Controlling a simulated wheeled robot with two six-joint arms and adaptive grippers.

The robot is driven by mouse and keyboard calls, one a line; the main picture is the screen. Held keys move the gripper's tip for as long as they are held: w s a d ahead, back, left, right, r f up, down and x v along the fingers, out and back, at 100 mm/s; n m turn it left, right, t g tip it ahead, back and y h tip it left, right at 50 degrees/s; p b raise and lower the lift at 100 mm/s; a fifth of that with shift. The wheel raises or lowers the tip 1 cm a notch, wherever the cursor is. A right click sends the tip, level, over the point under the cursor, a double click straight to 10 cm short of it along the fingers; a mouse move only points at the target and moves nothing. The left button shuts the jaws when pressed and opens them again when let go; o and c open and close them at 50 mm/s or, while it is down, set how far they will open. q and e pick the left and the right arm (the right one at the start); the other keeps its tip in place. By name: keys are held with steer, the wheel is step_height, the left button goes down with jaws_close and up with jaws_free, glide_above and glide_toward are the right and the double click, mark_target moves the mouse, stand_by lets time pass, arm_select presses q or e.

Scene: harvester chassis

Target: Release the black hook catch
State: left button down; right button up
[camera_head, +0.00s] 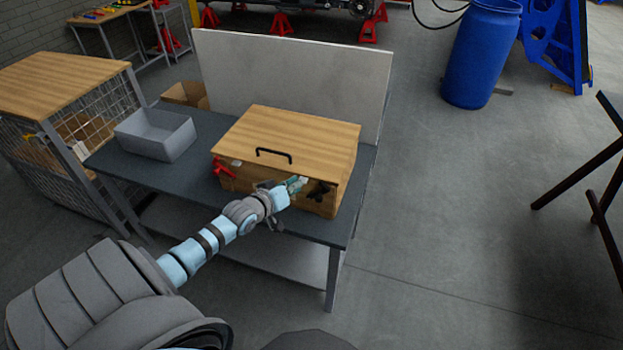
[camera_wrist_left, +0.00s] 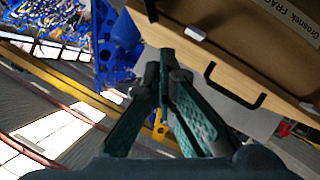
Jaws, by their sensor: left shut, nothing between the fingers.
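A wooden box (camera_head: 290,137) with a lid and a black handle (camera_head: 273,155) stands on the table. The black hook catch (camera_head: 319,190) is on the right part of its front. A red catch (camera_head: 223,167) is on the left part. My left gripper (camera_head: 297,184) is in front of the box, just left of the black catch. In the left wrist view its green fingers (camera_wrist_left: 165,62) are together and hold nothing. That view also shows the handle (camera_wrist_left: 236,88). A dark part at the top edge may be the black catch. I cannot tell whether the fingertips touch anything.
The box is on a dark table (camera_head: 190,187) with a grey bin (camera_head: 155,136) at its left. A pale upright panel (camera_head: 290,75) stands behind. A wood-topped mesh cage (camera_head: 55,82) is at the left, and a blue barrel (camera_head: 480,55) at the back right.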

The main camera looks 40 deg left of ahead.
mark_target(323, 192)
arm_select(q)
steer(key=w+d+f+b, duration=0.1)
steer(key=w+f+b, duration=0.3)
steer(key=w+f, duration=0.2)
steer(key=shift+d+f, duration=0.2)
arm_select(e)
step_height(323, 192, down, 6)
arm_select(q)
steer(key=shift+w+d+f, duration=0.2)
steer(key=shift+d+f, duration=0.45)
steer(key=shift+d, duration=0.15)
steer(key=shift+s+f, duration=0.1)
steer(key=shift+f+b, duration=0.1)
steer(key=shift+b, duration=0.2)
arm_select(e)
steer(key=shift+f, duration=0.1)
